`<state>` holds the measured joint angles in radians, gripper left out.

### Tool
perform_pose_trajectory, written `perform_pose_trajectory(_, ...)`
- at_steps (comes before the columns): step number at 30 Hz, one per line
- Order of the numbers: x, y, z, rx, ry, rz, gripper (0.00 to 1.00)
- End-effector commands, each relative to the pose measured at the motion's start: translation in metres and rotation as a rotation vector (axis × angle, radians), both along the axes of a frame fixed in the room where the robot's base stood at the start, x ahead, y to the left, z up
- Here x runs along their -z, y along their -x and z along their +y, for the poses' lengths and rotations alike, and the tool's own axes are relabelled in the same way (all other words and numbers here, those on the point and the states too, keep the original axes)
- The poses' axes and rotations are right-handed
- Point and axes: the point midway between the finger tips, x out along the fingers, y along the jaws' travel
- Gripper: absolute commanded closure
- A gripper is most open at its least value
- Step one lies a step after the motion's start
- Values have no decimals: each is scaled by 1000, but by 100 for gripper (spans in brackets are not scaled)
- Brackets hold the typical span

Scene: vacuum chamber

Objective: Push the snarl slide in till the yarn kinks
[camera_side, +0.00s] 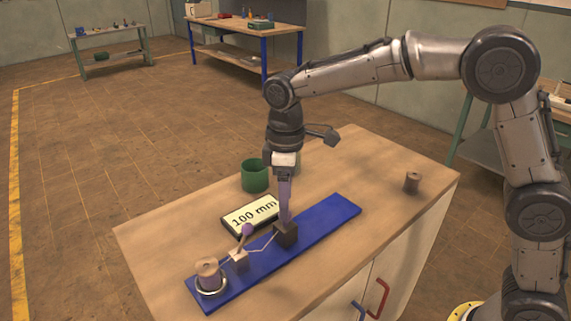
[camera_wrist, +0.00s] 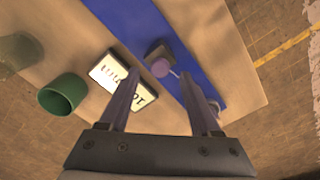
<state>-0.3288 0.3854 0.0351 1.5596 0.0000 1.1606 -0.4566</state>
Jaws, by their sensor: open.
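A blue base strip (camera_side: 325,215) lies along the bench. A dark block (camera_side: 286,236) sits on it, and a smaller pale block (camera_side: 239,262) stands nearer its left end. A purple ball (camera_side: 247,230) on a stick leans above the pale block; it also shows in the wrist view (camera_wrist: 160,67). Thin bent yarn (camera_side: 262,247) runs between the blocks. A brown spool (camera_side: 207,268) sits in a pale ring at the strip's left end. My gripper (camera_side: 285,221) points down at the dark block's top, open; whether it touches is unclear. The fingers hide part of the block.
A "100 mm" sign (camera_side: 251,215) lies behind the strip. A green cup (camera_side: 255,176) stands farther back, with a paler cup (camera_wrist: 20,50) near it. A loose brown spool (camera_side: 412,182) stands at the bench's right. The bench front right of the strip is clear.

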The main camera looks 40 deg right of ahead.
Motion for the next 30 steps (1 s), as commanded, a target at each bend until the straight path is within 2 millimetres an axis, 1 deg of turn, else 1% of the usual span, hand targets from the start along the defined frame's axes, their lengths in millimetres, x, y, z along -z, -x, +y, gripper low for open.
perform_pose_trajectory(1, -12, -1, 0, 0, -2, -5, 36)
perform_pose_trajectory(3, -27, -1, 0, 0, -1, -6, 36)
perform_pose_trajectory(9, -70, -1, 0, 0, -1, -4, 36)
perform_pose_trajectory(12, -87, 0, 0, 0, -1, -3, 36)
perform_pose_trajectory(15, -99, -1, 0, 0, -1, -2, 36)
perform_pose_trajectory(21, -110, 0, 0, 0, 0, 0, 36)
perform_pose_trajectory(30, -110, 0, -1, 1, 0, 0, 36)
